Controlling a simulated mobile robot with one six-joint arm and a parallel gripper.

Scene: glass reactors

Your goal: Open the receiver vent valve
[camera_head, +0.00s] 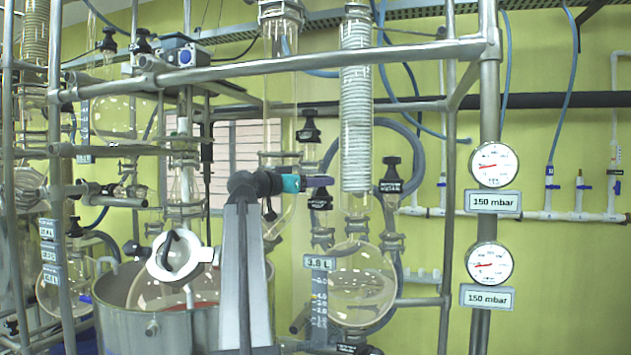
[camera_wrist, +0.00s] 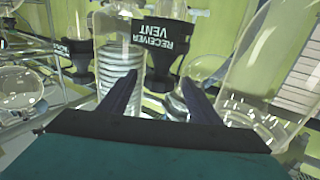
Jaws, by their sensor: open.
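The receiver vent valve (camera_wrist: 160,34) is black with an upside-down RECEIVER VENT label in the wrist view. Its narrower black part reaches down toward the gap between my fingers. In the head view, a black valve (camera_head: 320,199) that matches it by position sits just below my fingertips, left of the coiled condenser. My gripper (camera_head: 319,181) reaches in from the left there. In the wrist view my gripper (camera_wrist: 160,88) is open, with its two dark fingers apart and nothing held between them. I cannot tell whether a finger touches the valve.
The coiled glass condenser (camera_wrist: 119,65) stands close to the left finger in the wrist view. A large glass column (camera_wrist: 262,65) is on the right. Another black valve (camera_head: 391,176), a round flask (camera_head: 360,285) and steel rails (camera_head: 330,52) surround the spot, leaving little free room.

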